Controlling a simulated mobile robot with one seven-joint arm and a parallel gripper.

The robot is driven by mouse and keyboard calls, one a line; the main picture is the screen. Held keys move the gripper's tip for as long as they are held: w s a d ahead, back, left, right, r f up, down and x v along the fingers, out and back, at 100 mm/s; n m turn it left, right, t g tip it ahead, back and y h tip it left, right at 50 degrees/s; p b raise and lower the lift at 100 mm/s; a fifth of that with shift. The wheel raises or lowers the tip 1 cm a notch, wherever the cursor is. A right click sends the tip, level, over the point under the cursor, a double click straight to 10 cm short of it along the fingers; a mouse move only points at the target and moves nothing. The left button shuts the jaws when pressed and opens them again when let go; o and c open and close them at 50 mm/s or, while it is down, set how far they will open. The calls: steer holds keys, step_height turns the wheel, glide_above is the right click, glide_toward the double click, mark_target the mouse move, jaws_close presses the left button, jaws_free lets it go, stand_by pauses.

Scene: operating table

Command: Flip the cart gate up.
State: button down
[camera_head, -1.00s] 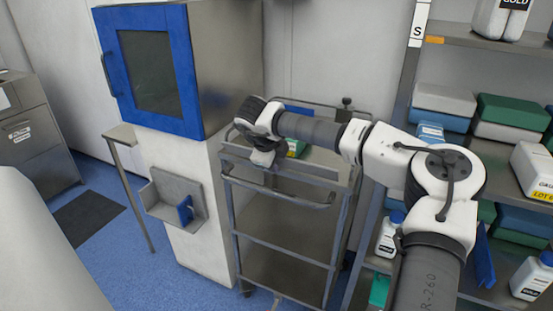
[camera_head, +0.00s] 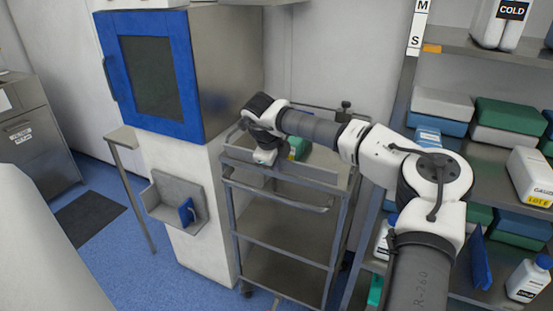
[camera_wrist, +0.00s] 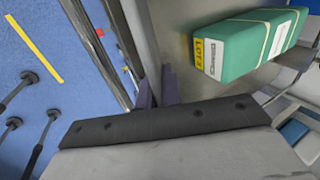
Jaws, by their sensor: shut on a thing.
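The metal cart (camera_head: 238,215) stands between the blue-doored cabinet and the shelving. Its gate (camera_head: 312,176) is the long metal panel along the front edge of the top tray. It looks upright, though its exact tilt is hard to judge. My gripper (camera_head: 266,160) is at the left part of this edge, pointing down. In the wrist view my gripper's dark fingers (camera_wrist: 158,92) are closed about the thin metal edge of the gate (camera_wrist: 128,40). The contact itself is partly hidden by the gripper body.
A green box (camera_head: 298,149) lies on the cart's top tray, close beside my gripper; it also shows in the wrist view (camera_wrist: 245,45). A push handle (camera_head: 290,200) juts out below the gate. The cabinet (camera_head: 200,75) is close on the left, loaded shelving (camera_head: 480,160) on the right.

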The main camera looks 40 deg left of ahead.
steer(key=g+p, duration=0.1)
steer(key=p, duration=0.1)
steer(key=g+p, duration=0.1)
steer(key=p, duration=0.2)
steer(key=shift+w+a+r+g+h, duration=0.15)
steer(key=shift+w+r+g+h, duration=0.25)
steer(key=g+p, duration=0.2)
steer(key=p, duration=0.1)
steer(key=shift+w+f, duration=0.35)
steer(key=c, duration=1.6)
jaws_free()
steer(key=shift+f, duration=0.1)
steer(key=shift+o, duration=0.2)
step_height(320, 180, up, 14)
steer(key=b, duration=0.1)
steer(key=shift+b, duration=0.4)
steer(key=shift+w+a+f, duration=0.1)
